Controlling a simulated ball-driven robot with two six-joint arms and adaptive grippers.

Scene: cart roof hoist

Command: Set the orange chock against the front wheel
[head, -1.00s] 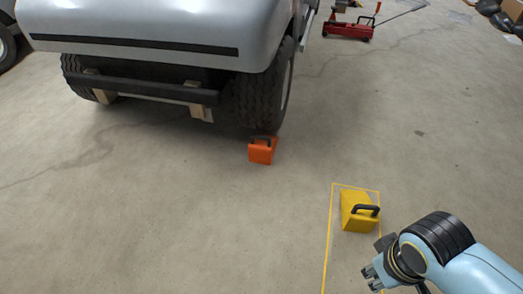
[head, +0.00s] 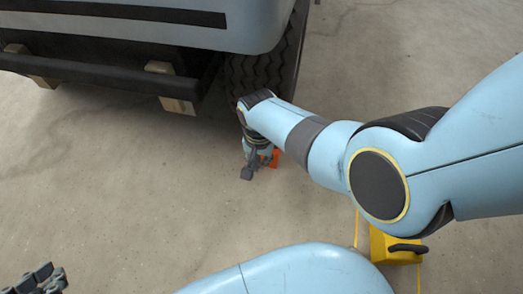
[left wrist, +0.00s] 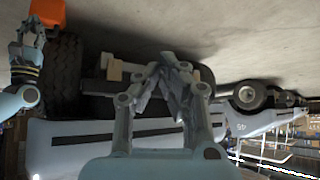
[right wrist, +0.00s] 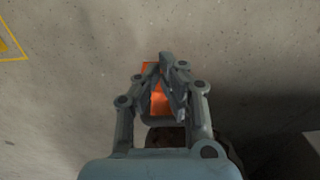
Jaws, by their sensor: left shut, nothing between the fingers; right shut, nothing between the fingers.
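The orange chock (head: 276,158) is on the floor in front of the cart's front wheel (head: 288,62). In the head view my right arm partly covers it. In the left wrist view, the chock (left wrist: 48,12) is close to the tyre (left wrist: 62,75); I cannot tell whether they touch. My right gripper (head: 248,170) is shut and empty, right by the chock. In the right wrist view its fingers (right wrist: 170,75) cover part of the chock (right wrist: 158,100). My left gripper (head: 42,282) is shut and empty at the lower left, away from the chock.
A yellow chock (head: 392,247) with a black handle stands by a yellow floor line at the lower right, partly behind my arm. The cart's dark bumper bar (head: 100,85) and wooden blocks (head: 176,106) are left of the wheel. The floor between bumper and left gripper is clear.

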